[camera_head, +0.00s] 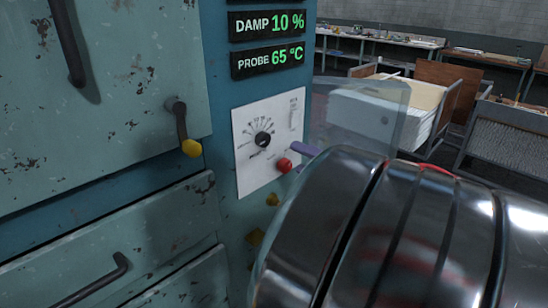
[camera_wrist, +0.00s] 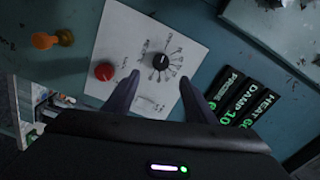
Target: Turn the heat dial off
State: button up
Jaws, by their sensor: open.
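The black heat dial (camera_head: 262,139) is mounted on a white panel (camera_head: 247,180) on the front of a blue-green cabinet. Printed scale marks fan out around it; its exact setting is too small to read. In the wrist view the dial (camera_wrist: 161,61) sits just beyond and between the fingertips of my gripper (camera_wrist: 158,79). The two dark fingers are apart and empty, and I see no contact with the dial. In the head view only a purple-grey fingertip of my gripper (camera_head: 304,149) shows, right of the dial; my wrist hides the rest.
A red knob (camera_head: 284,165) is close below right of the dial. Displays above read DAMP 10 % (camera_head: 270,24) and PROBE 65 °C (camera_head: 268,60). A yellow-tipped lever handle (camera_head: 190,147) sticks out at left. Drawers lie below. Workbenches (camera_head: 375,40) stand far behind at right.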

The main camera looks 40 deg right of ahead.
jog(key=shift+s, duration=1)
jog(key=shift+a, duration=0.1)
